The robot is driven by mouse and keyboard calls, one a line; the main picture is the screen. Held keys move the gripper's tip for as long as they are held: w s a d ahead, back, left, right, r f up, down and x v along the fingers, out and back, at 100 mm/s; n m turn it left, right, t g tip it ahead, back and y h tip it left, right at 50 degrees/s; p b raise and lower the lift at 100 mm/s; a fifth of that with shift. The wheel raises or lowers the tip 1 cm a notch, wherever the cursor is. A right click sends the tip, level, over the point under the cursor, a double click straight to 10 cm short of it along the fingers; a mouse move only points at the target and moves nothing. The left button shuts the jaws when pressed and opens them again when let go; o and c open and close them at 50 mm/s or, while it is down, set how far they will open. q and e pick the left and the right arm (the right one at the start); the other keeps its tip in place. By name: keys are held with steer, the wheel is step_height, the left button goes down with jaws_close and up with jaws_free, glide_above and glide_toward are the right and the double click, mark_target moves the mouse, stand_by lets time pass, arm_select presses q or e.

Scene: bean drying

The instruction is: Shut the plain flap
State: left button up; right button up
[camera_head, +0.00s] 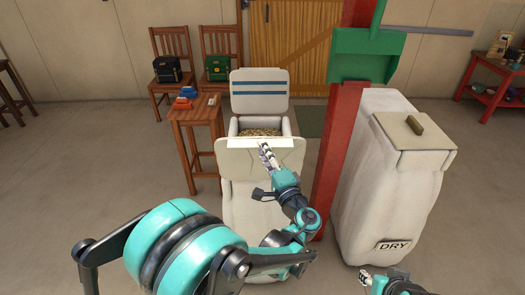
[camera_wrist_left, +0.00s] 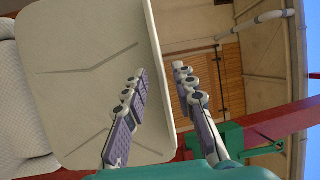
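A pale bin (camera_head: 252,210) stands in the middle of the head view, its top open on light-brown beans (camera_head: 260,132). Its far flap (camera_head: 259,91), with blue stripes, stands up at the back. The plain cream flap (camera_head: 235,161) is swung out at the near side. It also fills the left of the wrist view (camera_wrist_left: 85,50). My left gripper (camera_head: 264,148) is over the plain flap near its upper edge. My right gripper (camera_head: 366,278) is low at right, small and partly cut off.
A red post (camera_head: 338,150) with a green hopper (camera_head: 362,55) rises just right of the bin. A large white sack (camera_head: 385,185) labelled DRY stands further right, a small block on its top. A wooden side table (camera_head: 195,112) with small coloured items stands close at left.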

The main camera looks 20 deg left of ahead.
arm_select(q)
steer(key=shift+w+a+r, duration=0.15)
steer(key=shift+w+a, duration=0.2)
steer(key=shift+w, duration=0.05)
jaws_close()
